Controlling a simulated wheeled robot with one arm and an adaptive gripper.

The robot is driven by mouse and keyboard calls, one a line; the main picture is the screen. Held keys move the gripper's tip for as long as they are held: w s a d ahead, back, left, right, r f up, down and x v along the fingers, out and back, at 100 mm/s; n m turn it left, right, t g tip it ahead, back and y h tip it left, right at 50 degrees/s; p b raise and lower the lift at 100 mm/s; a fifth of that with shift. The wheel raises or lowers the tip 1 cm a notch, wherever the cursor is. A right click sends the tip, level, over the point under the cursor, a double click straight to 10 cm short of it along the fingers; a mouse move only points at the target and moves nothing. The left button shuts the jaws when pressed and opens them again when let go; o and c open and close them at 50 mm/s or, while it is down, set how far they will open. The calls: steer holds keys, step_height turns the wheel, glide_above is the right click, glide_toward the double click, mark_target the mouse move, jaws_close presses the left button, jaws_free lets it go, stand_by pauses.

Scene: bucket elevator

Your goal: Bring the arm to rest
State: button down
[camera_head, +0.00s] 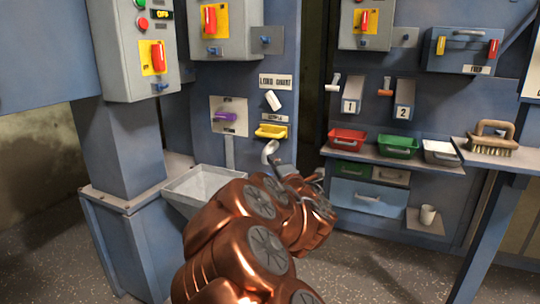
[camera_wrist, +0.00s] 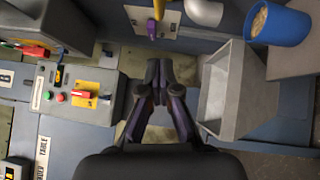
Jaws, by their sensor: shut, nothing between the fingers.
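My arm is copper-coloured and reaches forward in the head view, bent, in front of the blue machine. My gripper (camera_wrist: 158,92) shows in the wrist view with its two dark fingers together and nothing between them. In the head view the gripper is mostly hidden behind my own arm. It is in the air near the grey sloped chute tray (camera_head: 203,184), which lies to the right of the fingers in the wrist view (camera_wrist: 226,92). I cannot tell the distance to the machine's surface.
A control box with a red switch (camera_wrist: 80,95) is left of my fingers. A blue bucket (camera_wrist: 277,24) is top right. Red (camera_head: 347,139) and green (camera_head: 398,147) trays sit on the right shelf.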

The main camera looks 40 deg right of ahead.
steer(key=shift+s+a, duration=0.1)
steer(key=shift+s, duration=0.25)
steer(key=shift+r, duration=0.1)
steer(key=s+a+r+m+g+h+p, duration=0.35)
steer(key=s+r+m+g+p, duration=0.45)
steer(key=p, duration=0.9)
steer(key=s+a+r+m+g+y+p, duration=0.2)
steer(key=s+a+r+g+y+p, duration=0.1)
steer(key=s+a+p, duration=0.4)
steer(key=s+a+r+m+g+y+p, duration=0.3)
steer(key=s+a+r+g+p, duration=0.2)
steer(key=s+a, duration=0.6)
steer(key=s+a+r+m+g+y+p, duration=0.2)
steer(key=s+a+r+g+y+p, duration=0.2)
steer(key=s+a+p, duration=0.5)
steer(key=a+r+p, duration=0.1)
steer(key=a, duration=0.2)
steer(key=shift+s+a+m, duration=0.15)
steer(key=shift+s+m, duration=0.15)
steer(key=shift+s, duration=0.05)
steer(key=shift+r, duration=0.1)
